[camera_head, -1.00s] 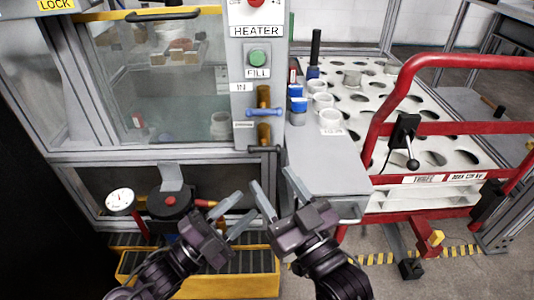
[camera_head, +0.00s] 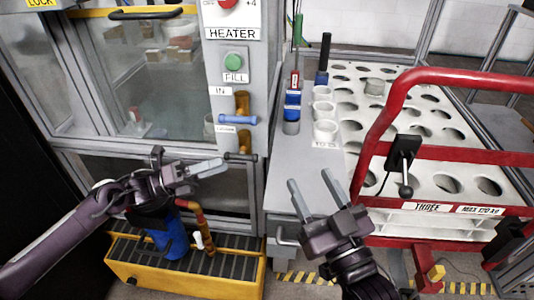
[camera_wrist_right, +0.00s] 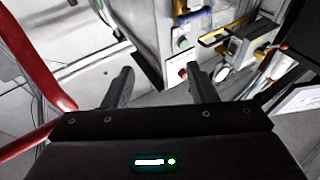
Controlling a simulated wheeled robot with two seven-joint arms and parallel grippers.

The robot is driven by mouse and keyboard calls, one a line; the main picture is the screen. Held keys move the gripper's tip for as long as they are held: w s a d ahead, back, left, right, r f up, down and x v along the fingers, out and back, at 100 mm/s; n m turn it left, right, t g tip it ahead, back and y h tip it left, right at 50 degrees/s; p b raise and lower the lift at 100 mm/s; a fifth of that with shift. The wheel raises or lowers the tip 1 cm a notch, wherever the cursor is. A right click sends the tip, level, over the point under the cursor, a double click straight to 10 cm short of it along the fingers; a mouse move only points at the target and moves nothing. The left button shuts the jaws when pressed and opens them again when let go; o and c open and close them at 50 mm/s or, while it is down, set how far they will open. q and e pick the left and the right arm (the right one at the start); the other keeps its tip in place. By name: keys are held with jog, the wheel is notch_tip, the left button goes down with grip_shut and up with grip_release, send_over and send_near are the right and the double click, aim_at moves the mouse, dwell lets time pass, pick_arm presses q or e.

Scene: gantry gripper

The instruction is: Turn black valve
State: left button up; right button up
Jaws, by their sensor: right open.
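My left gripper (camera_head: 226,165) is just below and left of the black handle in the head view. Its two fingers nearly overlap from this angle, so its opening is unclear, and contact with the handle cannot be told. My right gripper (camera_head: 308,182) is open and empty over the grey shelf's front edge. Its spread fingers (camera_wrist_right: 160,75) also show in the right wrist view, with nothing between them.
A yellow-edged grating (camera_head: 185,268) with a blue device (camera_head: 168,238) stands below my left gripper. A white rack (camera_head: 420,120) with round holes and a red gantry frame (camera_head: 460,78) with a black lever (camera_head: 404,165) stand to the right. White cups (camera_head: 325,120) line the shelf.

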aim_at(243, 155)
pick_arm(q)
jog(key=x, duration=0.7)
jog(key=shift+w+d, duration=0.1)
jog(key=shift+d, duration=0.15)
pick_arm(e)
jog(key=r, duration=0.2)
jog(key=t, duration=0.1)
jog(key=shift+s+d+r, duration=0.15)
jog(key=shift+s+r, duration=0.1)
jog(key=shift+r, duration=0.15)
